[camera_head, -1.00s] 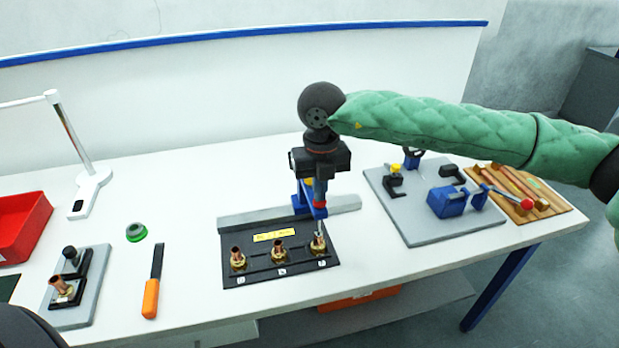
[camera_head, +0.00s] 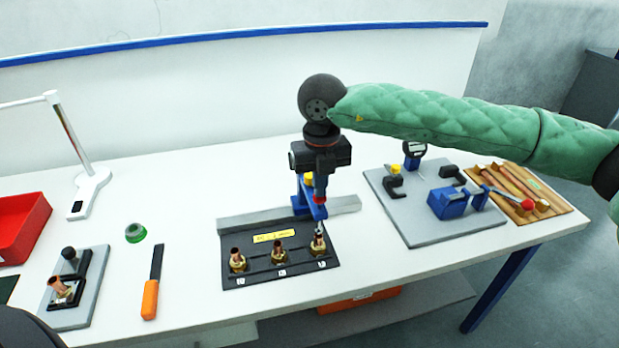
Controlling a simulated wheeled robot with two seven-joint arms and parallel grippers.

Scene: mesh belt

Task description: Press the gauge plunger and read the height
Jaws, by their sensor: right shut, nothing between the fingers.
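My right gripper (camera_head: 320,198) is shut and empty. It points down at the top of the blue gauge stand (camera_head: 308,196), where a red part shows; I cannot tell whether the fingertips touch it. The gripper hides most of the gauge and its plunger. The stand's lower end is just above the right one of three brass-and-copper fittings (camera_head: 318,243) in the black fixture (camera_head: 290,276); whether it touches is too small to tell. A digital gauge with a display (camera_head: 414,149) stands on the grey plate at right. My left gripper is not in view.
A grey plate (camera_head: 440,238) with a blue clamp (camera_head: 447,202) lies right of the fixture, beside a wooden tray (camera_head: 553,207). An orange-handled tool (camera_head: 150,298), green ring (camera_head: 136,232), red bin (camera_head: 20,225) and white lamp (camera_head: 88,190) lie left. A low wall borders the back.

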